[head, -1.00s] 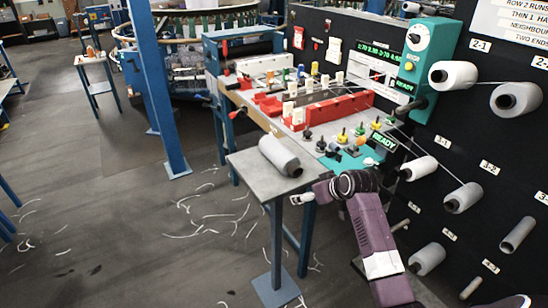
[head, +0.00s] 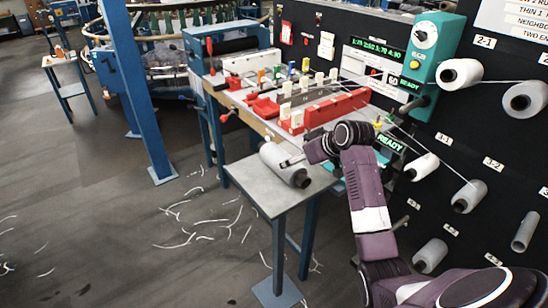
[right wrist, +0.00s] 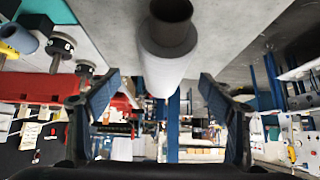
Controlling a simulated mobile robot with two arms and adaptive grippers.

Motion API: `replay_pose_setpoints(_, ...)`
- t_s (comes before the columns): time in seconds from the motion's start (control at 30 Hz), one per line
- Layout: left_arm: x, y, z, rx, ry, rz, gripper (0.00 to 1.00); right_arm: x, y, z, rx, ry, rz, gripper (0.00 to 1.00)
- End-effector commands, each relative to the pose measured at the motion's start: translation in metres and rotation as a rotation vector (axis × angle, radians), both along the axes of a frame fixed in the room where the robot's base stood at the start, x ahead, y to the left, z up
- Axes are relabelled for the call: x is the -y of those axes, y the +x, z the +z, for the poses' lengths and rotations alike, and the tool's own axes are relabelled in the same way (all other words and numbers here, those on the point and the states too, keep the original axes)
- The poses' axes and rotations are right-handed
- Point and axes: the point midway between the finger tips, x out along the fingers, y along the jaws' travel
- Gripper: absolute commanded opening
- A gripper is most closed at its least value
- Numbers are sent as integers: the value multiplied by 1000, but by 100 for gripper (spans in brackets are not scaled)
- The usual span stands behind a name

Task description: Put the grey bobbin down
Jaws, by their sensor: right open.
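The grey bobbin (head: 276,161) lies on its side on the small grey table (head: 262,191), its dark core end towards the front right. My right gripper (head: 290,162) is at the bobbin's right side in the head view. In the right wrist view the bobbin (right wrist: 168,65) hangs into the top middle of the picture, its dark core end nearest. The two fingers of my right gripper (right wrist: 160,95) stand wide apart, one on each side of the bobbin, with gaps between. My left gripper is not in view.
Behind the small table is the workbench with red trays (head: 335,110) and several pegs. At the right a black rack panel (head: 500,145) carries several bobbins on pegs. A blue post (head: 139,95) stands at the left. Thread scraps (head: 195,220) lie on the floor.

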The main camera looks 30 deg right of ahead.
Motion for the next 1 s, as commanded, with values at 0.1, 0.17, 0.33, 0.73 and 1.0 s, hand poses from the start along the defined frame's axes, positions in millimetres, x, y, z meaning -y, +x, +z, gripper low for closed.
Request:
replay_pose_setpoints(0.1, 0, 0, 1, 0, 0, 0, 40, 0, 3, 1, 2, 1, 1, 74)
replay_pose_setpoints(0.17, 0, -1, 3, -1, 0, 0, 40, 0, 6, -2, 3, 2, 1, 74)
replay_pose_setpoints(0.33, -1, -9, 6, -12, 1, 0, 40, -3, 18, -14, 3, 2, 2, 74)
replay_pose_setpoints(0.73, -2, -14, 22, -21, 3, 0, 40, -11, 48, -49, 2, 2, 1, 74)
replay_pose_setpoints(1.0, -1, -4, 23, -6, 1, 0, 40, -11, 52, -54, 3, -1, 0, 74)
